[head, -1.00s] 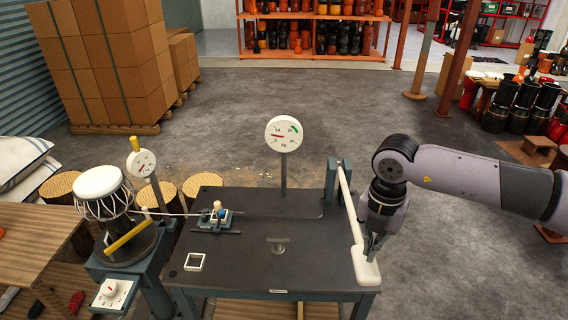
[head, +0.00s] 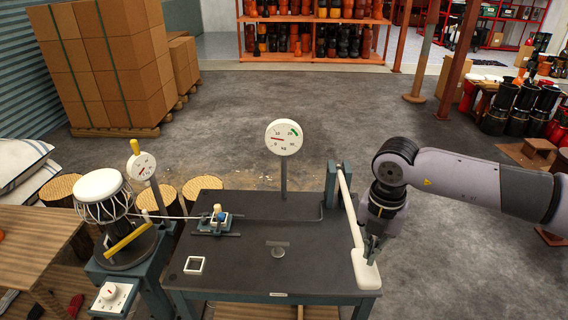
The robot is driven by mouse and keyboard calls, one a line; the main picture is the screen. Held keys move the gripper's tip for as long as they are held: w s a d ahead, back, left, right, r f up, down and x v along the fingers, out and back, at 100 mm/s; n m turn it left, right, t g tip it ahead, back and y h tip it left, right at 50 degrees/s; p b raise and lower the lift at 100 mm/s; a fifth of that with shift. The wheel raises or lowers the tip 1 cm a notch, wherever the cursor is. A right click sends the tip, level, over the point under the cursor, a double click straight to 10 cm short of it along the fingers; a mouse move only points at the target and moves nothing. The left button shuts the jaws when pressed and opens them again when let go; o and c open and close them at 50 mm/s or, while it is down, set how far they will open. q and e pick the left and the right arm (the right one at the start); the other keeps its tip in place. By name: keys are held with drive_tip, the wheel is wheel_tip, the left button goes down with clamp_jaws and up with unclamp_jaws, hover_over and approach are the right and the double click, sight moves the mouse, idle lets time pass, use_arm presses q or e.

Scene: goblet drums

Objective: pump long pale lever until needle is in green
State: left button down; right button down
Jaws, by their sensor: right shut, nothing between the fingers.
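The long pale lever (head: 349,208) runs from a blue-grey bracket (head: 338,183) at the back right of the dark table (head: 250,262) to a wide white end pad (head: 366,270) near the front right edge. My right gripper (head: 371,260) is shut and empty, pointing down at the pad; I cannot tell whether it touches it. The round white gauge (head: 284,137) stands on a post at the table's back. Its red needle points left, well away from the green band at the upper right. My left gripper is out of view.
A white goblet drum (head: 101,196) stands on a stand at the left, with a smaller gauge (head: 141,166) beside it. A cord runs from there to a small clamp (head: 216,222) on the table. Stacked boxes (head: 105,70) stand at the back left.

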wheel_tip(320, 180, down, 18)
drive_tip(key=f+b, duration=0.1)
drive_tip(key=b, duration=1.5)
wheel_tip(320, 180, up, 19)
drive_tip(key=p, duration=0.9)
drive_tip(key=shift+s+p, duration=0.15)
drive_tip(key=shift+p, duration=0.25)
